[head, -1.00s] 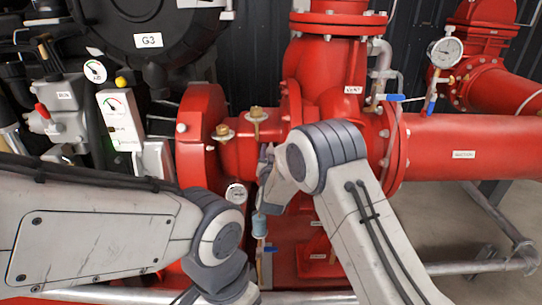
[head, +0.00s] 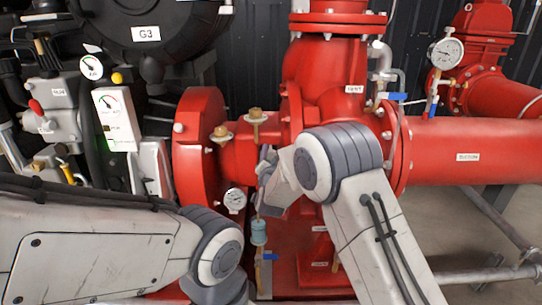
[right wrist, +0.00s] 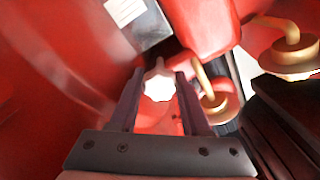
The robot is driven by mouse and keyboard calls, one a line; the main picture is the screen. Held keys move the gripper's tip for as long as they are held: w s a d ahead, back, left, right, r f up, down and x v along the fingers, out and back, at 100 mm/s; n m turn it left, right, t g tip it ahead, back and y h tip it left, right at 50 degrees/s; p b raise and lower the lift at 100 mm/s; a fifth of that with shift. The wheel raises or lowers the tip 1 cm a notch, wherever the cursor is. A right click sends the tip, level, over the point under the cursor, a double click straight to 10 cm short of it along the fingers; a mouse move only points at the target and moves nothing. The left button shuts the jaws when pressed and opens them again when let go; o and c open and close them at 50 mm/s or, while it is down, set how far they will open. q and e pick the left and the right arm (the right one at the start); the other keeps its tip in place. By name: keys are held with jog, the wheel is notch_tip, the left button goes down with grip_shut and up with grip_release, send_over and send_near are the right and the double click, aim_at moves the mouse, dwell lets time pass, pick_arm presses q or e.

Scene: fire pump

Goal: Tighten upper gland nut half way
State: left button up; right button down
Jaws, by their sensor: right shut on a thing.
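A pale lobed knob or nut (right wrist: 158,84) sits between the two fingers of my right gripper (right wrist: 158,95) in the right wrist view, and the gripper is shut on it. In the head view my right gripper (head: 268,168) is at the red pump casing (head: 245,150), just below the brass fittings, and its fingertips are mostly hidden by my own wrist. An upper brass fitting (head: 256,116) and a lower brass fitting (head: 221,133) stand on the casing. Brass parts also show right of the fingers in the right wrist view (right wrist: 293,48). My left gripper is out of view.
A small dial gauge (head: 235,200) and a blue-grey cylinder (head: 259,232) are below the casing. A large red flange (head: 200,140) stands left, and a red suction pipe (head: 470,150) runs right.

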jog(key=shift+c, duration=1.8)
grip_release()
jog(key=shift+d, duration=0.1)
jog(key=shift+r, duration=0.1)
jog(key=shift+a+r, duration=0.1)
jog(key=shift+a, duration=0.2)
jog(key=shift+s, duration=0.1)
